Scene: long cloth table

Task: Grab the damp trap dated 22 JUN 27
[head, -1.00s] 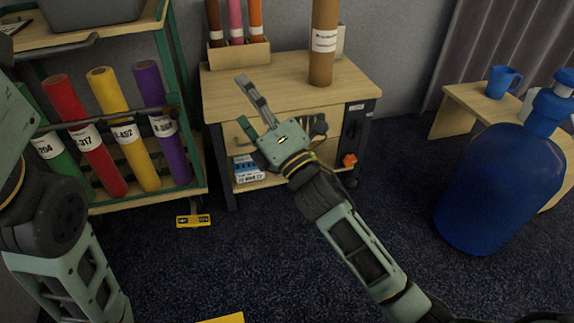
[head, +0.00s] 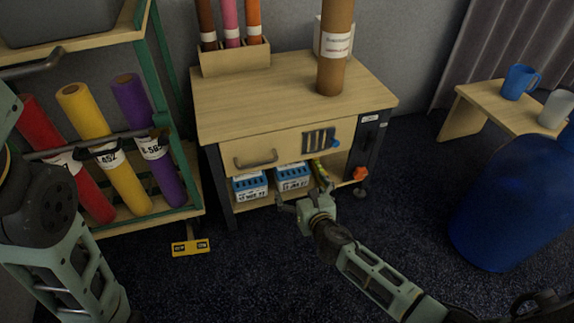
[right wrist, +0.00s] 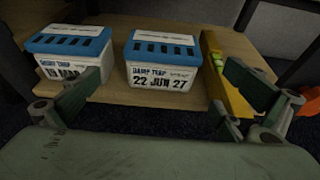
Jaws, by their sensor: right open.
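The damp trap dated 22 JUN 27 (head: 291,177) is a white box with a blue slotted lid on the lower shelf of the wooden cabinet. In the right wrist view this trap (right wrist: 163,66) stands upright just right of centre, its date facing me. A similar damp trap (head: 250,187) stands to its left; its date (right wrist: 68,66) is partly covered by a finger. My right gripper (head: 305,194) is open and empty, in front of and below the 22 JUN 27 trap. In the right wrist view its fingers (right wrist: 162,88) are spread wide, apart from that trap.
A yellow holder (right wrist: 222,75) with green contents stands close right of the dated trap. The drawer front (head: 285,144) and tabletop (head: 230,98) overhang the shelf. A rack of coloured rolls (head: 105,150) is at left. A large blue bottle (head: 515,210) stands at right.

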